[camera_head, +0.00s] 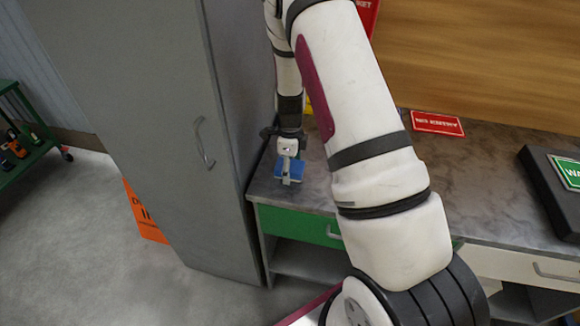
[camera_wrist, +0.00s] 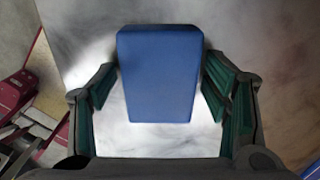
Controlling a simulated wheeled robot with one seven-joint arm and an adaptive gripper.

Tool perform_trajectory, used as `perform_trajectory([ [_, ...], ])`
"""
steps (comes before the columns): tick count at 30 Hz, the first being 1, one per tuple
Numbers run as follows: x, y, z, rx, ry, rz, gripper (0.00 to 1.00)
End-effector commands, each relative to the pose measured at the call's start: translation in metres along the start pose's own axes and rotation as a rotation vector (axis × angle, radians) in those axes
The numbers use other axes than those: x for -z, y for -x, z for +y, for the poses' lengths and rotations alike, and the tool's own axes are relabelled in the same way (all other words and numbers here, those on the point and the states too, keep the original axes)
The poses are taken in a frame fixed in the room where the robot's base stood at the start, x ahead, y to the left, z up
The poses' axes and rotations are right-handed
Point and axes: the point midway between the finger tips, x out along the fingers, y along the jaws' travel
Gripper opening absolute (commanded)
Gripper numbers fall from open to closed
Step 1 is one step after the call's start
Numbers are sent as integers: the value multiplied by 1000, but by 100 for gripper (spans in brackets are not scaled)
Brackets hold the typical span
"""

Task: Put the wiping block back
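The wiping block (camera_wrist: 160,75) is a blue block in the middle of the wrist view, between the two green-padded fingers of my gripper (camera_wrist: 161,75). The fingertips lie close against its left and right sides. My gripper looks shut on it, though contact is hard to see at the edges. In the head view, the wiping block (camera_head: 297,169) is under my gripper (camera_head: 288,172) at the left end of the grey counter (camera_head: 480,180). One finger hides its middle. I cannot tell whether its underside touches the counter.
A tall grey cabinet (camera_head: 140,110) stands close to the left of my gripper. A red sign (camera_head: 437,122) lies at the counter's back. A black case (camera_head: 550,190) with a green label sits at the right. The counter between is clear, partly behind my arm.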

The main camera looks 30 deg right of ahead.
Motion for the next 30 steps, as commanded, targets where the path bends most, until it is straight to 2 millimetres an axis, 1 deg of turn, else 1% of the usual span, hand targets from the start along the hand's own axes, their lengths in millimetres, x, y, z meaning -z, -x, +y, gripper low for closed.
perform_trajectory([
  [6,0,2,0,0,0,0,69],
  [8,0,6,0,2,1,0,69],
  [11,-1,16,-2,4,0,-1,69],
  [14,-2,34,-2,5,2,-3,69],
  [21,-2,84,-1,5,1,-2,69],
  [24,-1,100,-1,4,1,-3,69],
  [27,-1,112,0,2,2,-1,69],
  [30,0,120,0,2,3,-1,69],
])
